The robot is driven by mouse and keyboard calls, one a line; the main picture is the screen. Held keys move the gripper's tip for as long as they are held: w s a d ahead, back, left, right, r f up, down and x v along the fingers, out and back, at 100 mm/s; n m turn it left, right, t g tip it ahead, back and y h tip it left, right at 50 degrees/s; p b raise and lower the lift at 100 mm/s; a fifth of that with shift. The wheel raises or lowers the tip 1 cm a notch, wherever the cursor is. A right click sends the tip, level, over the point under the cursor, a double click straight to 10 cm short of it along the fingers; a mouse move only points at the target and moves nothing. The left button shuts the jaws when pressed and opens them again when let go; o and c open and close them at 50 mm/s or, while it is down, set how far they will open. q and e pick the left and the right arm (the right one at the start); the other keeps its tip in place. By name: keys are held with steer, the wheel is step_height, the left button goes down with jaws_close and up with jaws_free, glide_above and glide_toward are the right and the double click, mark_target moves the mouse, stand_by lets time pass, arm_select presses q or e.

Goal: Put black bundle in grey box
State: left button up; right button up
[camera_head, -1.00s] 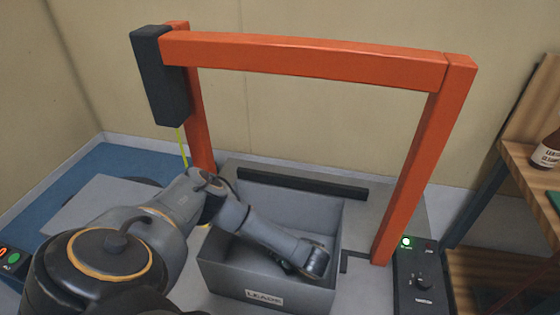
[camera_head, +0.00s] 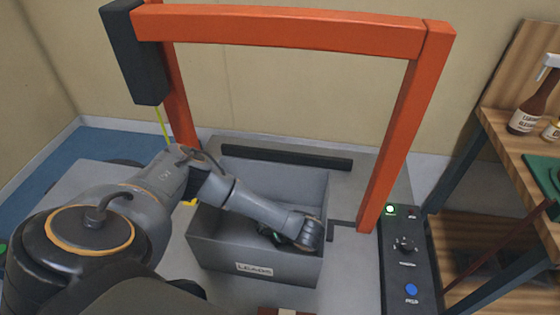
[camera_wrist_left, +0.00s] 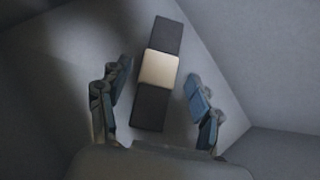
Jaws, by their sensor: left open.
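The grey box (camera_head: 215,248) labelled "LEADS" stands on the grey surface under the orange frame. My left arm reaches over its left wall, and the wrist end is inside the box; the fingers are mostly hidden in the head view. In the left wrist view the black bundle (camera_wrist_left: 152,106), with a pale tan band around its middle, lies on the box floor (camera_wrist_left: 75,75). My left gripper (camera_wrist_left: 158,88) is open, its fingers on either side of the bundle with gaps between. My right gripper does not show.
An orange frame (camera_head: 290,28) with a dark block (camera_head: 135,55) on its left post arches over the box. A control panel (camera_head: 405,255) with a lit green button stands to the right. A wooden shelf (camera_head: 520,150) with bottles is at far right.

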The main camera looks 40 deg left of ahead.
arm_select(q)
steer(key=v, duration=0.8)
steer(key=shift+d+r, duration=0.2)
steer(key=shift+d, duration=0.05)
steer(key=shift+s, duration=0.1)
